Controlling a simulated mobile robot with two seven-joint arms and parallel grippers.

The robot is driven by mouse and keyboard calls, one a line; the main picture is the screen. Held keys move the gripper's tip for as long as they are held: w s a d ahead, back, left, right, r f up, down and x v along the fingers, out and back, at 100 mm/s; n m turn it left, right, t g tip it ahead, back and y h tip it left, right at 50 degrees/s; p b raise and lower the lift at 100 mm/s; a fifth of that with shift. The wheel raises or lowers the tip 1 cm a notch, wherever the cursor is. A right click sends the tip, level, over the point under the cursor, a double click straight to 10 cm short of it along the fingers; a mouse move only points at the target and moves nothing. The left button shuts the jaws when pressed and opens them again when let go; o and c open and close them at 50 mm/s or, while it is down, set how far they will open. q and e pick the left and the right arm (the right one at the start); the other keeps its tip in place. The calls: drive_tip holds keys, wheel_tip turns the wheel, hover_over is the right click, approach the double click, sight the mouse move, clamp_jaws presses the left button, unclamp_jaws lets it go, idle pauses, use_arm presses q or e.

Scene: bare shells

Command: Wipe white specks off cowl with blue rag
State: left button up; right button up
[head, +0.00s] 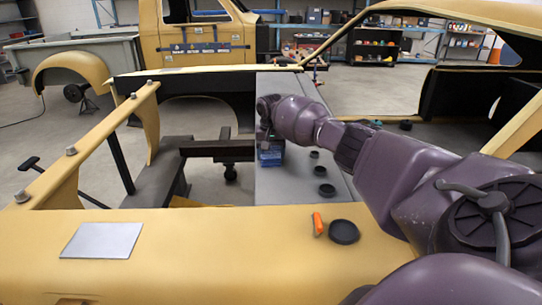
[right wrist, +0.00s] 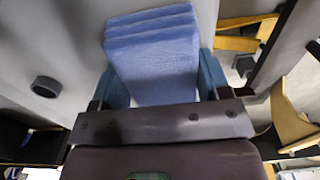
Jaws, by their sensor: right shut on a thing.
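The blue rag (head: 270,158) shows in the head view at the left edge of a long grey panel, probably the cowl (head: 295,187). My right gripper (head: 268,146) is shut on the rag from above. In the right wrist view the rag (right wrist: 153,62) is a thick, folded light-blue pad between the two fingers of the gripper (right wrist: 162,78). It is over or on the grey surface (right wrist: 60,45); I cannot tell whether it touches. I make out no white specks in either view. My left gripper is not in view.
Several black round pieces (head: 326,190) stand on the grey panel. On the yellow front panel (head: 220,250) are a grey sheet (head: 102,240), an orange item (head: 318,224) and a black disc (head: 343,232). An open gap with dark beams (head: 215,150) lies left of the grey panel.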

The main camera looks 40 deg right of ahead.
drive_tip(key=shift+r+p, duration=0.35)
drive_tip(key=shift+r, duration=2.65)
drive_tip(key=shift+r, duration=1.5)
drive_tip(key=shift+f, duration=0.1)
